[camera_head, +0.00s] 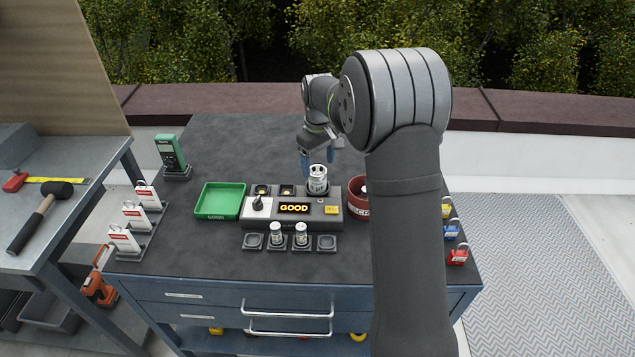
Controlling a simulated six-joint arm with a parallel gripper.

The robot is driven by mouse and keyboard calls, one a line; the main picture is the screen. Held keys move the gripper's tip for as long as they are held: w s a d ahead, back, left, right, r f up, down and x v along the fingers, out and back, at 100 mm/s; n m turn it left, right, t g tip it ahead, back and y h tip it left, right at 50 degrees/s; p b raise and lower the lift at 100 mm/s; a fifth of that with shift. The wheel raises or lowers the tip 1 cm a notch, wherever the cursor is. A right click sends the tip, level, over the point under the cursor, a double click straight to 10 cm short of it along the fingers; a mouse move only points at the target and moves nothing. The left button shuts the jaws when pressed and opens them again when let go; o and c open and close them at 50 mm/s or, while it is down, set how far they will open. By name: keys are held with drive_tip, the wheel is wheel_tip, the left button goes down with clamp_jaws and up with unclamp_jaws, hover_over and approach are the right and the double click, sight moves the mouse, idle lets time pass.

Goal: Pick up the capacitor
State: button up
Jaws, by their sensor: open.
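A silver capacitor (318,180) stands upright at the right end of the tester (270,209), whose display reads GOOD. My gripper (318,162), with blue fingertips, is at the capacitor's upper part, just behind and above it. It is open; the left fingertip shows clearly and the right one shows partly. I cannot tell whether the fingers touch the can. Two smaller white capacitors, one on the left (276,236) and one on the right (301,235), stand in pads in front of the tester.
A green tray (220,201) lies left of the tester. A red bin (356,197) stands right of it, partly hidden by my arm. A green meter (170,153) stands at the back left. Coloured padlocks (451,231) line the right edge. Dark tabletop behind the tray is clear.

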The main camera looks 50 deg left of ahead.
sight(318, 171)
drive_tip(key=f, duration=0.5)
drive_tip(key=shift+s+d, duration=0.25)
drive_tip(key=shift+s, duration=0.15)
drive_tip(key=shift+c, duration=0.4)
drive_tip(key=c, duration=1.1)
